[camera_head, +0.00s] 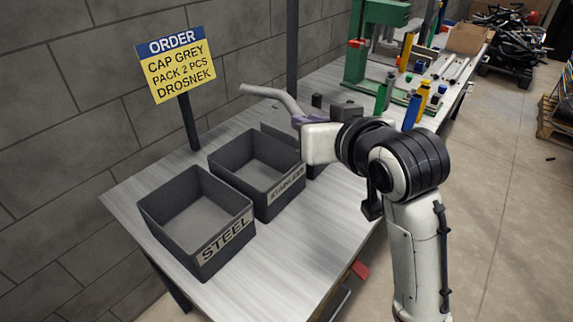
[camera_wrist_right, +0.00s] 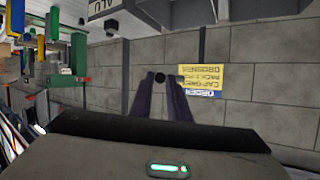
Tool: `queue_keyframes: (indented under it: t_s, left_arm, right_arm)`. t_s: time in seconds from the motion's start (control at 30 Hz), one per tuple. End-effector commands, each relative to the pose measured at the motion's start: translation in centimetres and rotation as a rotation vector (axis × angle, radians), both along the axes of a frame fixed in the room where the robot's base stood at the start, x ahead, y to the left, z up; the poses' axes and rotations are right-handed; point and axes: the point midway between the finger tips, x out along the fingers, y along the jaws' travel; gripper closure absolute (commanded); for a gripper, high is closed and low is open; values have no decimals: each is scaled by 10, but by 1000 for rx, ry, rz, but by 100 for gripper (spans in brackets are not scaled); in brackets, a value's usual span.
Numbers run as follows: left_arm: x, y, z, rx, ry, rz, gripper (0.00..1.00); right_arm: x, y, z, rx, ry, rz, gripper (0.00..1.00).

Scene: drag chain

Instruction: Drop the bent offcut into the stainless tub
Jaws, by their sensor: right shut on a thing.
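The bent offcut (camera_head: 268,93) is a grey bent tube, held up in my right gripper (camera_head: 301,121) in the head view. One end points left, towards the wall. In the right wrist view, a dark round end of the offcut (camera_wrist_right: 160,77) shows between the purple fingers of my right gripper (camera_wrist_right: 164,84). The stainless tub (camera_head: 279,194) is a dark open box labelled STAINLESS, in the middle of the row. The visible part of its floor is bare. My right gripper is above and behind its far right corner, not over its middle. My left gripper is out of view.
An open STEEL tub (camera_head: 226,240) stands in front, left of the stainless tub. A third tub (camera_head: 281,137) is partly hidden behind my right gripper. An ORDER sign (camera_head: 178,67) on a post stands by the wall. A green press (camera_head: 372,50) and coloured parts are farther back.

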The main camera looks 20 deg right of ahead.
Motion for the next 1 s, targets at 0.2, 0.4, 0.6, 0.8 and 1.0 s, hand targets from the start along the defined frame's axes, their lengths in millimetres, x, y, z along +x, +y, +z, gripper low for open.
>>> queue_keyframes:
  t_s: [0.2,0.4,0.6,0.8,1.0]
  left_arm:
    - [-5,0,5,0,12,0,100]
    - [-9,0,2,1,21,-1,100]
    - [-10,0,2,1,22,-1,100]
    - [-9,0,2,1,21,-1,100]
    - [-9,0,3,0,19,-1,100]
  right_arm:
    - [46,14,-45,4,13,92,100]
    - [53,14,-67,21,15,107,100]
    - [53,14,-91,21,16,106,100]
    - [53,14,-109,21,14,106,100]
    - [53,14,-115,20,11,106,100]
